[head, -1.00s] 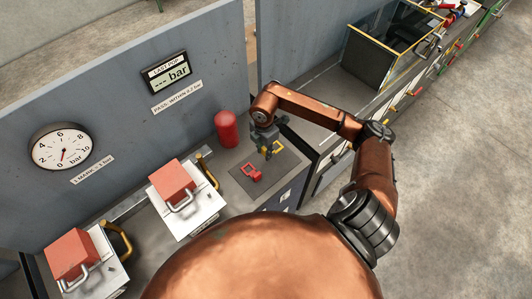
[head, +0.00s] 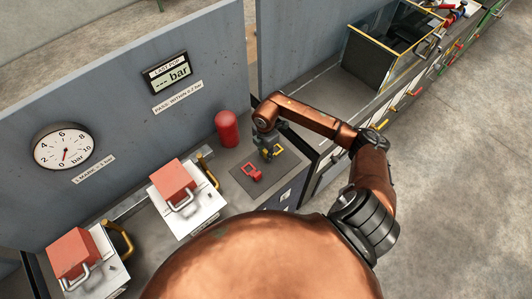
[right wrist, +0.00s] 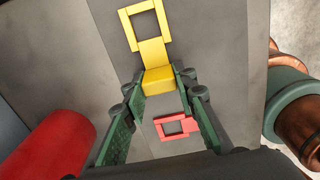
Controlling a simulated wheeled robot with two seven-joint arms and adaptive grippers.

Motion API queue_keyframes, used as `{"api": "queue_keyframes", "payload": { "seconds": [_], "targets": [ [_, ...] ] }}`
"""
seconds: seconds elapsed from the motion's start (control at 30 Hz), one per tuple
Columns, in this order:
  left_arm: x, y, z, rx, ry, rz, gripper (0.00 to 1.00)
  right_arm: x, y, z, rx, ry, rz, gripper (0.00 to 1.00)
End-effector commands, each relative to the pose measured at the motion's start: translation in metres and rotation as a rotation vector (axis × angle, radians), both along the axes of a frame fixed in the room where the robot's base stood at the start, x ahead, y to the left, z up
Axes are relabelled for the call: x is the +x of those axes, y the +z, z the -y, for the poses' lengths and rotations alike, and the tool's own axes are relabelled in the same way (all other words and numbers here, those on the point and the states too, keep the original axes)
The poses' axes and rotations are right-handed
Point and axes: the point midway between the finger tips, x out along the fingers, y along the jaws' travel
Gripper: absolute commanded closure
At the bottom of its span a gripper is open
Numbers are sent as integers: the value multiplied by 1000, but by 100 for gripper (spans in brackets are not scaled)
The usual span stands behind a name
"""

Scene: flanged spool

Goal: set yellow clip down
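The yellow clip (head: 277,152) is a square frame on a solid block, over the far part of the dark grey mat (head: 283,170). In the right wrist view the clip (right wrist: 155,50) has its block between my right gripper's fingertips (right wrist: 159,78), which meet it on both sides. Its frame points away from the gripper. I cannot tell whether the clip touches the mat. In the head view my right gripper (head: 267,144) points down and partly hides the clip. My left gripper is not in view.
A red clip (head: 251,171) lies on the mat; it shows between the fingers in the right wrist view (right wrist: 176,127). A red cylinder (head: 227,129) stands left of the mat. White plates with red blocks and handles (head: 186,212) stand further left. The mat's right part is clear.

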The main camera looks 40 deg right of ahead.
Motion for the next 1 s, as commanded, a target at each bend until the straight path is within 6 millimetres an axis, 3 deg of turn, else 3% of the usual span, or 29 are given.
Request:
{"api": "queue_keyframes", "payload": {
  "seconds": [0.23,0.57,0.77,1.0],
  "targets": [
    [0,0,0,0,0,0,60,0,0,0,0,0,0,58],
    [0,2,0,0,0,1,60,0,4,0,0,0,1,57],
    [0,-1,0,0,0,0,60,2,30,1,-2,2,5,57],
    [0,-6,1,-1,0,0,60,1,81,1,-2,1,4,57]
  ]
}}
